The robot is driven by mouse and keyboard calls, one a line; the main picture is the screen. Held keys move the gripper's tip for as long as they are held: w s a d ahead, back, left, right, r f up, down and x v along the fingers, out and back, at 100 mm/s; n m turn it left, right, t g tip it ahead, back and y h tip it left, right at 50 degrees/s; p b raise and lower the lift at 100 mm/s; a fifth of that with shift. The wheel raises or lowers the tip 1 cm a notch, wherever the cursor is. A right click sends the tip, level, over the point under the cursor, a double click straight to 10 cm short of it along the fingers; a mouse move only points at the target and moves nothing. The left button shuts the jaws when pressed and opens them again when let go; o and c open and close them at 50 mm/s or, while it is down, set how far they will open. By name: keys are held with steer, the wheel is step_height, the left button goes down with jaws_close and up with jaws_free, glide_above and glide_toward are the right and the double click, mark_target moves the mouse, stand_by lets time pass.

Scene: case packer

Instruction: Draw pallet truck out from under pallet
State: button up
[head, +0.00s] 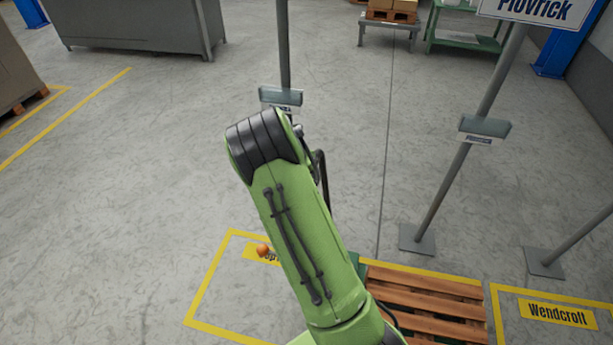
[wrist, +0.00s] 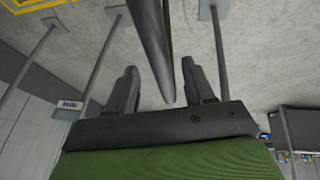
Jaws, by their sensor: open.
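A wooden pallet (head: 430,303) lies on the floor at the bottom right of the head view, partly behind my green arm. I cannot make out the pallet truck for sure. A small orange piece (head: 263,250) shows beside my arm, left of the pallet; I cannot tell what it belongs to. In the wrist view my gripper (wrist: 159,64) has its two fingers apart. A dark bar (wrist: 153,35) comes down from the top edge between them in the picture; I cannot tell what it is or whether it touches. The head view hides my gripper behind the arm.
Yellow lines mark floor bays, one labelled Wendcroft (head: 557,314). Sign posts on flat bases stand close by, one (head: 460,175) to the right of my arm. A grey cabinet (head: 135,27) and a loaded stand (head: 390,27) are farther back. Open floor lies to the left.

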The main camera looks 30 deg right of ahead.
steer(key=shift+x, duration=1)
steer(key=shift+w, duration=0.1)
steer(key=shift+r, duration=0.1)
steer(key=shift+c, duration=0.2)
jaws_close()
